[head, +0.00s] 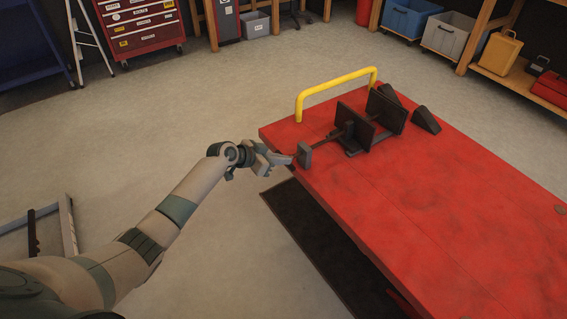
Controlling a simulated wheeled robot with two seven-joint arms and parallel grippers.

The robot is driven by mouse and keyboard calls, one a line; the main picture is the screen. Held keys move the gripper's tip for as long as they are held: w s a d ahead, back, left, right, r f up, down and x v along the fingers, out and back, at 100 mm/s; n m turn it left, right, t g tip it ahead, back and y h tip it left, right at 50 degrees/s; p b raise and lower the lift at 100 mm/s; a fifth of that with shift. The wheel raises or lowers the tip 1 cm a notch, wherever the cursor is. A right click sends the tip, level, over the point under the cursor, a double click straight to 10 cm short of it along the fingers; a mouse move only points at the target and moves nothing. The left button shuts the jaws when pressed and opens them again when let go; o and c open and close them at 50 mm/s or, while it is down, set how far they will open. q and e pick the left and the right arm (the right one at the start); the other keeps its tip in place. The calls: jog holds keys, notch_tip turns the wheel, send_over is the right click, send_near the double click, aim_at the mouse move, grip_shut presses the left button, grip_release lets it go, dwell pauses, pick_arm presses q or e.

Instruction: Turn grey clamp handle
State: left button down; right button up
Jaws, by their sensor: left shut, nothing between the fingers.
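The grey clamp handle (304,155) is a small upright block at the near-left end of a rod on the red lift table (440,215). The rod runs to a dark wheel clamp (368,122) with two upright plates. My left gripper (289,160) comes in from the left at the table's left edge. It is shut and empty, with its fingertips close beside the handle. I cannot tell whether they touch it. My right gripper is not in view.
A yellow hoop rail (337,91) stands at the table's far end, behind the clamp. A dark wedge (426,120) sits right of the clamp. A dark mat (315,240) lies on the floor beside the lift. A red tool cabinet (141,25) stands far back left.

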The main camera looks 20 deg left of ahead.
pick_arm(q)
jog(key=shift+w+d+f, duration=0.1)
jog(key=shift+w+f, duration=0.05)
jog(key=shift+f, duration=0.55)
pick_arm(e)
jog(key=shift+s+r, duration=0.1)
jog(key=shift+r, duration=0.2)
